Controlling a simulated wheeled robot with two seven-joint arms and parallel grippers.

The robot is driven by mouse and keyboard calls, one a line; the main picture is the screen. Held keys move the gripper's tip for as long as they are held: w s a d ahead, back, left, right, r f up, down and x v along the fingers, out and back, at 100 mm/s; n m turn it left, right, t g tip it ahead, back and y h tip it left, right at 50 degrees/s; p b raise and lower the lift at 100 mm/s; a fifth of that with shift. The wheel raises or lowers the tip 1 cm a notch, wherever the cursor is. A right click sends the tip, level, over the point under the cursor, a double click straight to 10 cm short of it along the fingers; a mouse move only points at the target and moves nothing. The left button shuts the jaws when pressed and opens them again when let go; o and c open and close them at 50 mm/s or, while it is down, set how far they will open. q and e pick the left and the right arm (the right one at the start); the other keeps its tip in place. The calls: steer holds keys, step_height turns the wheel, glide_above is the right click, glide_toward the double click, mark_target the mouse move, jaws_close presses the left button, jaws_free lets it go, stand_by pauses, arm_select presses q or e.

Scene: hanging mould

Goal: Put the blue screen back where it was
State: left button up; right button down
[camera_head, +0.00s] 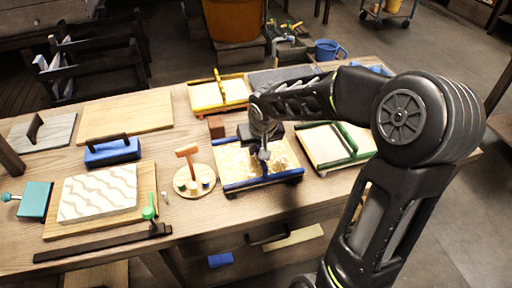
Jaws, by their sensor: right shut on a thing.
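The blue screen (238,184) is a pale, mottled panel with blue bars along its edges, in the middle of the table near the front edge. My right gripper (263,153) points down over the middle of it and is shut on it, at or near its central bar. The fingertips are small and the exact grip is hard to make out. I cannot tell whether the screen rests on the table or is slightly raised. My left gripper is not in view.
A yellow-framed screen (207,97) lies behind, and a green-framed screen (322,142) lies to the right, close beside my arm.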

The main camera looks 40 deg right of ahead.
steer(key=shift+f+b, duration=0.25)
steer(key=shift+b, duration=0.15)
steer(key=c, duration=1.5)
jaws_free()
steer(key=shift+r, duration=0.1)
steer(key=shift+r, duration=0.1)
steer(key=shift+r+p, duration=0.2)
steer(key=shift+p, duration=0.3)
steer(key=v, duration=1.2)
steer(key=shift+f, duration=0.1)
